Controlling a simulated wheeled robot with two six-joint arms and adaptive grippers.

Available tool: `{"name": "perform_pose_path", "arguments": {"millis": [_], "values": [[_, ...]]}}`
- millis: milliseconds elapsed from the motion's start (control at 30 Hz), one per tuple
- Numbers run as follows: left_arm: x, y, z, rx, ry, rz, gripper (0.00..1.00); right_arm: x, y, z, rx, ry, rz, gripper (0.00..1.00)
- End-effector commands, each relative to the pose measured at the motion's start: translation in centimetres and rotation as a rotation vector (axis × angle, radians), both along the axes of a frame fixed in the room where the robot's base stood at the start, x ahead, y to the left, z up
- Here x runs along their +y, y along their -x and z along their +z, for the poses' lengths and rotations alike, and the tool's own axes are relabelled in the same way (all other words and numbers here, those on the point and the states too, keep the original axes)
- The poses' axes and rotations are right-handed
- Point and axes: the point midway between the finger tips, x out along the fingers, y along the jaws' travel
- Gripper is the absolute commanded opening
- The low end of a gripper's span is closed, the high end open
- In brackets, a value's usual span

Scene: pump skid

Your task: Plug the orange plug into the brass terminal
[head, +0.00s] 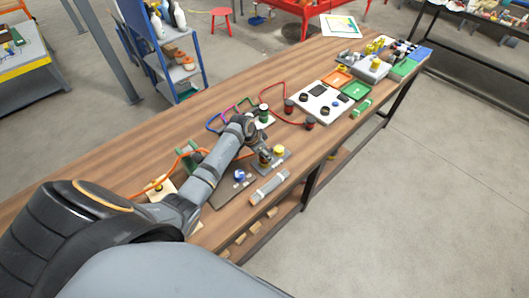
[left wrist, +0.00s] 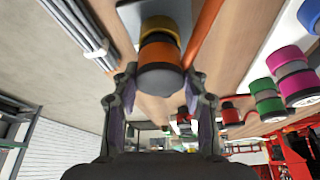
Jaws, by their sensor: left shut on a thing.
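In the left wrist view, the orange plug (left wrist: 160,54), with a dark grey rear end, is between the fingers of my left gripper (left wrist: 162,98), which is shut on it. A brass-yellow ring (left wrist: 158,26), apparently the brass terminal, lies directly beyond the plug and in line with it on a grey block. The two look touching or very close; I cannot tell whether the plug is seated. An orange cable (left wrist: 205,32) runs beside the plug. In the head view, my left gripper (head: 262,157) is low over the bench, partly hiding the plug. My right gripper is not in view.
A yellow-topped part (head: 279,150) and a blue-topped part (head: 240,176) stand close to my gripper. A grey rod bundle (head: 269,187) lies at the front edge. A white panel (head: 325,103) with dark knobs is farther right. Green (left wrist: 265,95) and pink (left wrist: 300,87) cylinders stand nearby.

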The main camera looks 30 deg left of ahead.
Motion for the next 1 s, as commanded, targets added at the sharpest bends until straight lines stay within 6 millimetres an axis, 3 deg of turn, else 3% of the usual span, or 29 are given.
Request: {"name": "perform_pose_path", "arguments": {"millis": [800,833,1000], "values": [[0.0,0.0,-1.2,0.0,0.0,0.0,0.06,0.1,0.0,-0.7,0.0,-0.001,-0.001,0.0],[0.0,0.0,-1.2,0.0,0.0,0.0,0.48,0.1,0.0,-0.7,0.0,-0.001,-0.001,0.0],[0.0,0.0,-1.2,0.0,0.0,0.0,0.7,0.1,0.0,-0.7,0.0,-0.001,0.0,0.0]]}}
